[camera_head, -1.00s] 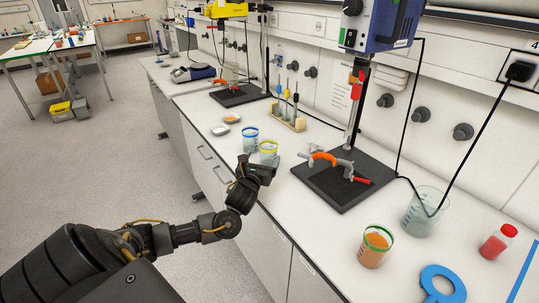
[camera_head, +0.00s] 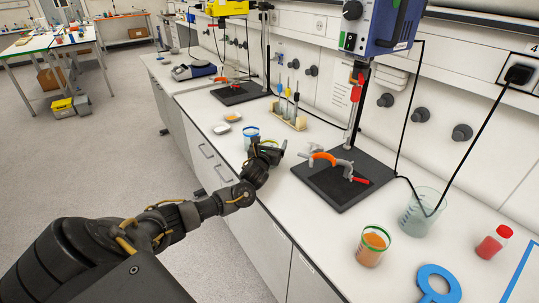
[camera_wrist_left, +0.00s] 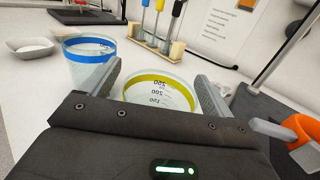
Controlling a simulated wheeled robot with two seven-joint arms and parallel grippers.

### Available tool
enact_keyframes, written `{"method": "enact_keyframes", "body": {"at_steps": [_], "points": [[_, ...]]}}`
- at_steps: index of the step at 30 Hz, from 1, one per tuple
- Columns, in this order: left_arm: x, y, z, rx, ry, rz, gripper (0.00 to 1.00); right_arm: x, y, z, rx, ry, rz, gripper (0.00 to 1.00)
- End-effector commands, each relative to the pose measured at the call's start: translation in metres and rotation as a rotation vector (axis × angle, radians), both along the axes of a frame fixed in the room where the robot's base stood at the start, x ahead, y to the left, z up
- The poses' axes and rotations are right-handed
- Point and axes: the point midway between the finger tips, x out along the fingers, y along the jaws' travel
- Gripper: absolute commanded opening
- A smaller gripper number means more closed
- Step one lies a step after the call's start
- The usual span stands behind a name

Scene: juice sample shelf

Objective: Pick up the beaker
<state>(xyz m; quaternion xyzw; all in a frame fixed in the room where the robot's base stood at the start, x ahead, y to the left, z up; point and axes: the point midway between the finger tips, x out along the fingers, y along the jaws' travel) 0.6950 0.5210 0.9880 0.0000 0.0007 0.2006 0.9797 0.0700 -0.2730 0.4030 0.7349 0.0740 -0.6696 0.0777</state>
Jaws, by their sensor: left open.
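In the left wrist view, a clear beaker with a yellow band (camera_wrist_left: 160,90) stands between the two fingers of my open left gripper (camera_wrist_left: 160,84). Whether the fingers touch its wall I cannot tell. In the head view, my left gripper (camera_head: 270,150) is at the front of the bench and hides most of this beaker. A beaker with a blue band (camera_wrist_left: 90,62) stands just to the left, outside the fingers; it also shows in the head view (camera_head: 250,137). A beaker of orange liquid with a green band (camera_head: 370,249) stands nearer the front. My right gripper is not in view.
A black stand base (camera_head: 338,190) with an orange-and-grey clamp (camera_head: 323,158) lies right of my gripper. A rack of pipettes (camera_head: 290,121) stands behind. Small white dishes (camera_head: 228,117) lie farther left. A large beaker (camera_head: 418,217) and red-capped bottle (camera_head: 493,243) stand at right.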

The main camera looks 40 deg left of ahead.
Motion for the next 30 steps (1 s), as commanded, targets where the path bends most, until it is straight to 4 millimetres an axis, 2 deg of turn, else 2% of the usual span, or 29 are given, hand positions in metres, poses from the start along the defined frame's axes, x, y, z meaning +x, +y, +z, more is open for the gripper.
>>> {"method": "enact_keyframes", "body": {"at_steps": [5, 18, 20, 30], "points": [[0.0001, -0.0001, -0.0002, 0.0, 0.0, 0.0, 0.86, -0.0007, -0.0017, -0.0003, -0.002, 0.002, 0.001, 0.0], [0.0, -0.0001, 0.0, 0.0, 0.0, 0.0, 0.3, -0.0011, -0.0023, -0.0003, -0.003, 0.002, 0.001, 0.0], [0.0001, 0.0002, 0.0011, 0.0, -0.003, 0.0, 0.24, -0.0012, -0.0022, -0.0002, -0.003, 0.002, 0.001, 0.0], [0.0002, 0.0002, 0.0029, 0.0, -0.003, 0.0, 0.24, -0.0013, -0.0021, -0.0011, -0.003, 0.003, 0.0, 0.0]]}}
